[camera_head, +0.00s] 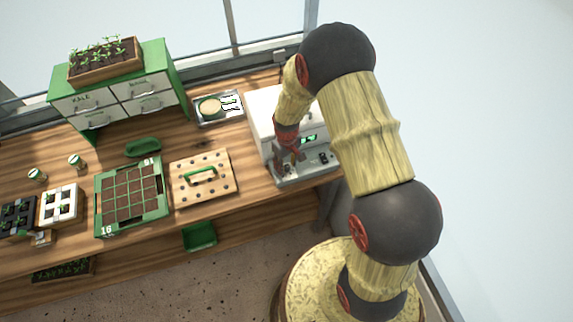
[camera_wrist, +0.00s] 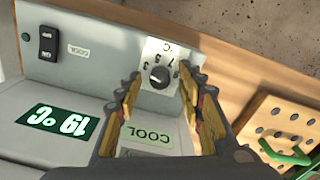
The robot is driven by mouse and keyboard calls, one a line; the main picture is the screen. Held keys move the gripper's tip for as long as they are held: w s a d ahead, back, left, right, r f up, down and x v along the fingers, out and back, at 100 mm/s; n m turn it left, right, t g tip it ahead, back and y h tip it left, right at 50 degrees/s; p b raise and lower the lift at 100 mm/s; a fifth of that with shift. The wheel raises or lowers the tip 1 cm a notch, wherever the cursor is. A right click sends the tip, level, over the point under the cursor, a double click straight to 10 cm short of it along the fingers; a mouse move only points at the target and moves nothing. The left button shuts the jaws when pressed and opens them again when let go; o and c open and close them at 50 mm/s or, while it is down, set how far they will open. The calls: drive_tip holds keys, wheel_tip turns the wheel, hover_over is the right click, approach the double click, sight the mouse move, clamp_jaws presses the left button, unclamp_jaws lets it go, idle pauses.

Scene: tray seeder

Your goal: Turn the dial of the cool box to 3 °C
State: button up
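The cool box (camera_head: 262,104) is a white and grey unit at the right end of the bench. Its dial (camera_wrist: 158,76) is a small dark knob on a pale scale plate with small numerals and °C, on the grey front panel. The dial's pointer is too small to read. The display (camera_wrist: 58,121) reads 19 °C, upside down in the wrist view. My gripper (camera_wrist: 161,80) is open, its fingertips on either side of the dial, with no clear contact visible. In the head view my gripper (camera_head: 288,156) is over the panel and hides the dial.
A black rocker switch (camera_wrist: 48,43) is on the same panel. A wooden hole board (camera_head: 204,192) with a green handle lies left of the cool box. A green seed tray (camera_head: 101,217), a metal tray (camera_head: 234,117) and a drawer cabinet (camera_head: 165,77) are farther left.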

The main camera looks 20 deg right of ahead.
sight(287, 167)
drive_tip(key=shift+r, duration=0.1)
wheel_tip(287, 167, up, 12)
idle(0.5)
idle(0.5)
